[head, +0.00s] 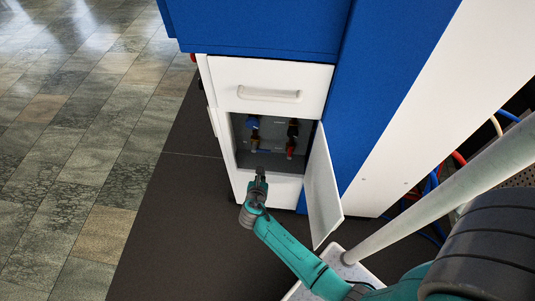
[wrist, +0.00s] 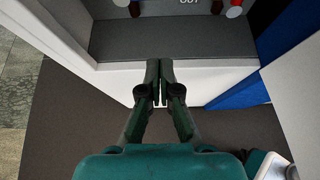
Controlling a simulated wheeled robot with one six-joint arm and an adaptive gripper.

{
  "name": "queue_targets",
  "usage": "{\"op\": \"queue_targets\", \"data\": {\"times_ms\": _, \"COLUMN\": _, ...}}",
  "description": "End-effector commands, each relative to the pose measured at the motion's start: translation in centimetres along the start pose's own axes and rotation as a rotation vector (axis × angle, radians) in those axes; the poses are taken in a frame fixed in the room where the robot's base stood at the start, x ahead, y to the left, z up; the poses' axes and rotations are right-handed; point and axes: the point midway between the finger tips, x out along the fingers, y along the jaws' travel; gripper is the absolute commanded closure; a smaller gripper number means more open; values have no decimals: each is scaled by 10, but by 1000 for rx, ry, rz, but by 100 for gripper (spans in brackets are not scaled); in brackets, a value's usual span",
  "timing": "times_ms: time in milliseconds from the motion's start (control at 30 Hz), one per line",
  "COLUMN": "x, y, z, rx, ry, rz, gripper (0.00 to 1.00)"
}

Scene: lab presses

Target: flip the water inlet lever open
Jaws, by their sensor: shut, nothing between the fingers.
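Two sets of valve fittings are inside the open cabinet. The left one has a blue part (head: 252,122) and a dark-red lower part; the right one has a red lower part (head: 291,152). My gripper (head: 261,172) is shut and empty, just in front of the cabinet's lower sill. Its fingertips (wrist: 160,66) touch nothing I can make out.
The cabinet door (head: 323,190) stands open on the right, close to my arm. A white drawer (head: 270,85) is above the opening. The cabinet floor (wrist: 180,38) is bare grey. Red and blue hoses (head: 432,182) lie at the right. Dark mat lies left of the cabinet.

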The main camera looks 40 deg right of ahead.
Motion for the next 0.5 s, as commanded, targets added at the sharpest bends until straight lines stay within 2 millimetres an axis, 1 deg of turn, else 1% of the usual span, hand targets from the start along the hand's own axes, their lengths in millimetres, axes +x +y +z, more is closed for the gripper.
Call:
{"op": "queue_targets", "data": {"times_ms": 367, "x": 2, "y": 0, "z": 1, "rx": -4, "ry": -2, "rz": -2, "gripper": 100}}
{"op": "queue_targets", "data": {"times_ms": 500, "x": 11, "y": 0, "z": 1, "rx": -3, "ry": -1, "rz": -4, "gripper": 100}}
